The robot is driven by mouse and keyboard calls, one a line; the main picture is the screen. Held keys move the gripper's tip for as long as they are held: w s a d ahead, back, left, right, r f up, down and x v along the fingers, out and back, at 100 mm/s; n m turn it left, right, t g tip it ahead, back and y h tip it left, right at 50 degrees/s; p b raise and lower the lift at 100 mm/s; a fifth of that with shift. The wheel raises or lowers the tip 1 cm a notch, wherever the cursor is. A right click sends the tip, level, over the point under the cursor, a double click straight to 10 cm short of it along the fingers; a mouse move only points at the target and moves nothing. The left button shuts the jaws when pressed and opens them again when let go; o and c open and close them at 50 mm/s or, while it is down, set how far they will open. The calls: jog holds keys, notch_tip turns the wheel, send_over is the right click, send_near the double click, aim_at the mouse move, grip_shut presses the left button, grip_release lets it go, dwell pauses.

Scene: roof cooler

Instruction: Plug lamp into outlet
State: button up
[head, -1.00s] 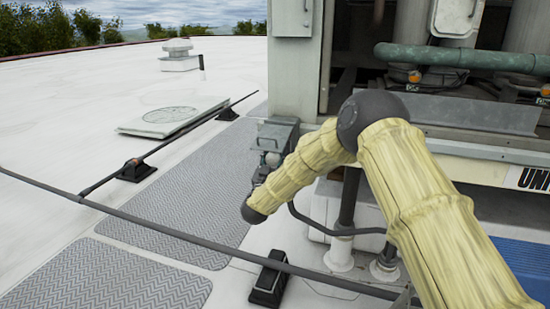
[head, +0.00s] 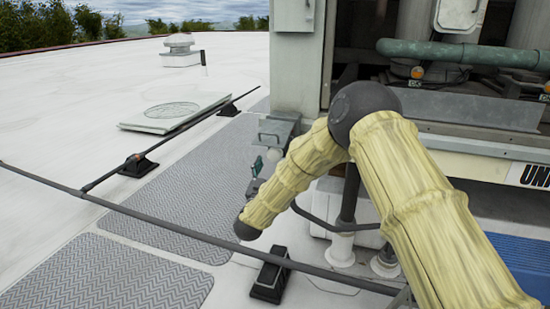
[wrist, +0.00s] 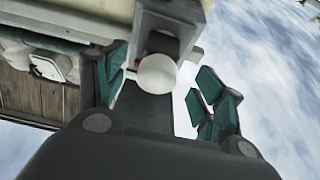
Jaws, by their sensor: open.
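A small white round globe, which looks like a lamp bulb (wrist: 157,75), shows in the wrist view between my fingers, in front of a grey box (wrist: 168,25). I cannot tell whether a finger touches it. In the head view the grey box (head: 279,128) hangs at the left corner of the big unit, with the pale globe (head: 275,155) just below it. My gripper (head: 262,168) is small there, partly hidden behind my forearm. In the wrist view my gripper (wrist: 164,84) is open, its teal pads on either side of the globe. I cannot make out a plug or outlet.
The big rooftop unit (head: 299,65) stands right of the box. Pipes (head: 347,205) rise below it. A dark conduit (head: 180,235) on black supports (head: 270,278) crosses the roof. Grey walkway mats (head: 110,275) lie at the left. The roof beyond is largely open.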

jog(key=shift+v, duration=2.5)
jog(key=s+d+f+n+g+y, duration=0.1)
jog(key=s+d+f+g+y, duration=0.2)
jog(key=f, duration=0.6)
jog(key=s+d+f+n+g+y, duration=0.2)
jog(key=s+d+f, duration=0.3)
jog(key=f, duration=0.5)
jog(key=s+d+f+n+g+y, duration=0.1)
jog(key=s+d+f+g+y, duration=0.15)
jog(key=s+f, duration=0.45)
jog(key=s+d+f+g, duration=0.4)
jog(key=s+f, duration=0.4)
jog(key=s, duration=0.3)
jog(key=s+d+f+g, duration=0.45)
jog(key=s+f, duration=0.35)
jog(key=s, duration=0.2)
jog(key=s+d+g, duration=0.3)
jog(key=s, duration=0.8)
jog(key=s+d+g, duration=0.3)
jog(key=s+d, duration=0.1)
jog(key=s, duration=0.7)
notch_tip(320, 180, up, 27)
jog(key=p, duration=2.7)
jog(key=shift+a+m+t, duration=0.2)
jog(key=shift+m+t, duration=0.1)
jog(key=shift+m, duration=0.1)
jog(key=shift+w+f+h, duration=0.15)
jog(key=shift+f+h, duration=0.05)
jog(key=shift+h, duration=0.05)
